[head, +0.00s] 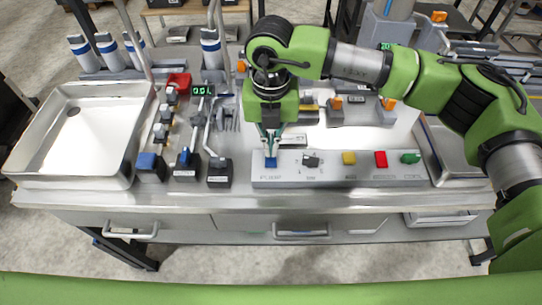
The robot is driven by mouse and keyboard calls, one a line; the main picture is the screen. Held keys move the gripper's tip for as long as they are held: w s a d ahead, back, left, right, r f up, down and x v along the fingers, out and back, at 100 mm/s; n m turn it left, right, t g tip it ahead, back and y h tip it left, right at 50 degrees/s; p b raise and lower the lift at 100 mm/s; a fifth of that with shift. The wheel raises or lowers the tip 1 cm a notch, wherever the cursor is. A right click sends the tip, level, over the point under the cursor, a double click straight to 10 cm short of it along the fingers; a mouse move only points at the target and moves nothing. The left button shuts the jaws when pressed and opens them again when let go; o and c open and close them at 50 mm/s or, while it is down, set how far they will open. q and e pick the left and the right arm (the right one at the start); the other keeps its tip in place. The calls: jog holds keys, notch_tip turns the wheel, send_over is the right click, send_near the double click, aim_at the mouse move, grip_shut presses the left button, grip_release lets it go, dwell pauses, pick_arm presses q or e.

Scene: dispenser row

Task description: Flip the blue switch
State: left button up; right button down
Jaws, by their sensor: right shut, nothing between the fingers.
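The blue switch (271,163) sits at the left end of a grey control panel (330,181), above a label that seems to read PUMP. My right gripper (270,152) points straight down over this switch, shut and empty. Its fingertips are at or just above the switch's top; I cannot tell whether they touch. The gripper hides part of the panel's rear edge. My left gripper is not in view.
The panel also carries a black knob (311,160), a yellow switch (348,158), a red one (381,159) and a green one (410,158).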

jog(key=shift+r+p, duration=1.05)
jog(key=shift+r, duration=2.2)
jog(key=shift+f, duration=0.1)
